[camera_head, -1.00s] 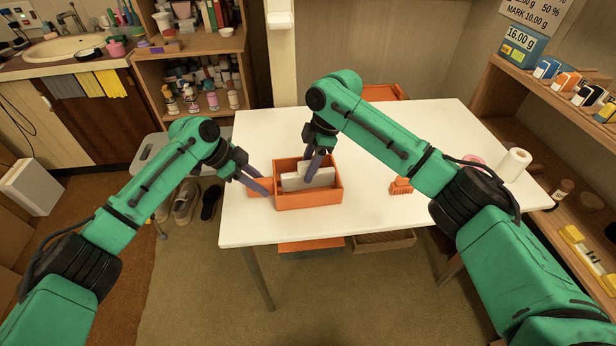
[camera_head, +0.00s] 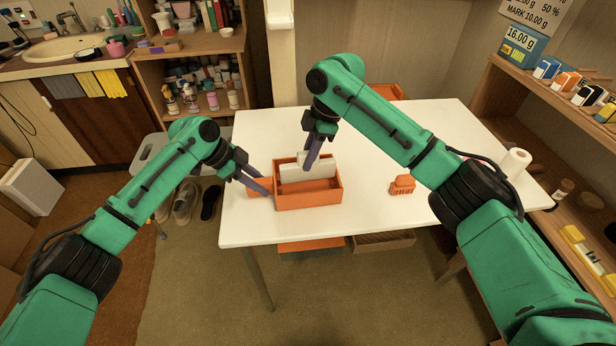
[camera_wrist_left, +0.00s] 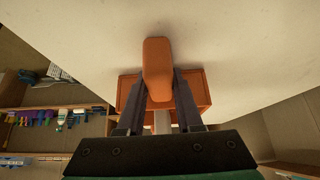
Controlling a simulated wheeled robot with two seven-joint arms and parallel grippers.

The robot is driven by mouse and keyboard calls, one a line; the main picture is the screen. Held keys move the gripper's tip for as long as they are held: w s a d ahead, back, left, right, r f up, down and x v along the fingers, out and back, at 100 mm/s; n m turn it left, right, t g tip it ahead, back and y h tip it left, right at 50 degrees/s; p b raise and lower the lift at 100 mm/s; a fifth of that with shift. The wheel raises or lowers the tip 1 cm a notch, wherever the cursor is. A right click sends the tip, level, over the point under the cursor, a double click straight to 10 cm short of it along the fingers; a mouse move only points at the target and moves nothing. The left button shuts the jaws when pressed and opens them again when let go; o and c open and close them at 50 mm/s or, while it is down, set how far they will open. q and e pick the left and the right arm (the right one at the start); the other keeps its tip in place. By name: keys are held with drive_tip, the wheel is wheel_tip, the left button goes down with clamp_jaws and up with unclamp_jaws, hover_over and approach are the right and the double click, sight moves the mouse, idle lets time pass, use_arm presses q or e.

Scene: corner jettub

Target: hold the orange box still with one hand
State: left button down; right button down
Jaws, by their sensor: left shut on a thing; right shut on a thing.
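The orange box (camera_head: 309,199) stands open-topped and upright near the left side of the white table (camera_head: 370,215). My left gripper (camera_head: 264,188) is shut on the orange tab (camera_head: 259,184) at the box's left end. In the left wrist view, the fingers lie on either side of this tab (camera_wrist_left: 158,68), with the box (camera_wrist_left: 196,88) behind it. My right gripper (camera_head: 307,166) points down at the back of the box, shut on a pale flat block (camera_head: 298,175). The block stands along the box's back wall; the fingers partly cover it.
A small orange brush-like object (camera_head: 402,186) lies right of the box. A white roll (camera_head: 515,162) stands near the table's right edge. A wooden shelf (camera_head: 560,130) with small boxes is at the right. The table between the box and the orange object is clear.

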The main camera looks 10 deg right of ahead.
drive_tip(key=shift+r, duration=3.4)
use_arm(q)
drive_tip(key=c, duration=0.5)
unclamp_jaws()
